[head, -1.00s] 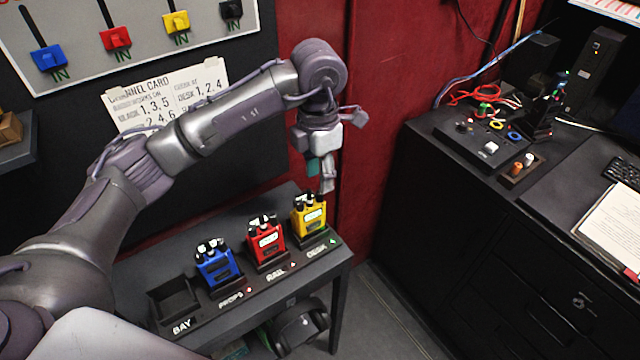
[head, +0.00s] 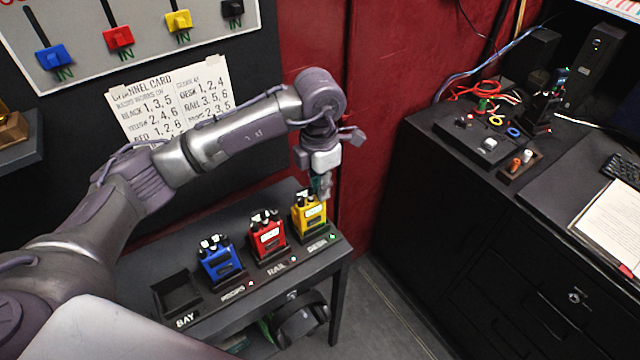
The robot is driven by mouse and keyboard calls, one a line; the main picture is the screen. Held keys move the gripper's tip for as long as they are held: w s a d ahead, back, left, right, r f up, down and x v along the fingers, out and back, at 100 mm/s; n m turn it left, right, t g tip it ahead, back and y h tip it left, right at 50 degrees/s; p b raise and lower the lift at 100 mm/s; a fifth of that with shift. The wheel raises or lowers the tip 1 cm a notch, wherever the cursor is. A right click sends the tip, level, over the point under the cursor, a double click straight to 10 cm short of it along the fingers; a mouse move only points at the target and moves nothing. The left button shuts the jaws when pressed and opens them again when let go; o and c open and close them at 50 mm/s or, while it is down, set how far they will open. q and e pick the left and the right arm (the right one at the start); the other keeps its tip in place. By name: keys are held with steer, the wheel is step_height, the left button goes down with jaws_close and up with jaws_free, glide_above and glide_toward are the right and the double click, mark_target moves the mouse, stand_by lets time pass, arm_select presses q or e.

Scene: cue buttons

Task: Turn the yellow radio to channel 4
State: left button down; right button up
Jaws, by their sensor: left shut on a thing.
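The yellow radio (head: 309,216) stands upright in the slot marked DESK, at the right end of the dark radio shelf (head: 215,309). My left gripper (head: 322,190) reaches down from above. Its fingers are shut at the top right of the yellow radio, where the knobs are. The fingers partly hide this top, and I cannot read the channel setting. The channel card (head: 168,99) hangs on the wall behind my left arm, which covers its lower part. Its yellow line seems to read 2, 4, 6, and its DESK line 1, 2, 4. My right gripper is not in view.
A red radio (head: 268,236) stands at RAIL and a blue radio (head: 220,261) at PROPS. The BAY slot (head: 177,293) is empty. Coloured sliders hang on a board (head: 140,15) above. A black cabinet (head: 470,215) with electronics stands to the right.

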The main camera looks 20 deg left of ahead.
arm_select(q)
steer(key=shift+f+b, duration=0.15)
steer(key=shift+b, duration=0.2)
steer(key=m+b, duration=0.3)
steer(key=b, duration=0.2)
steer(key=shift+f+m, duration=0.15)
steer(key=shift+m, duration=0.15)
steer(key=shift+r+m, duration=0.2)
steer(key=shift+m, duration=0.2)
steer(key=c, duration=1.1)
jaws_free()
steer(key=shift+r, duration=0.1)
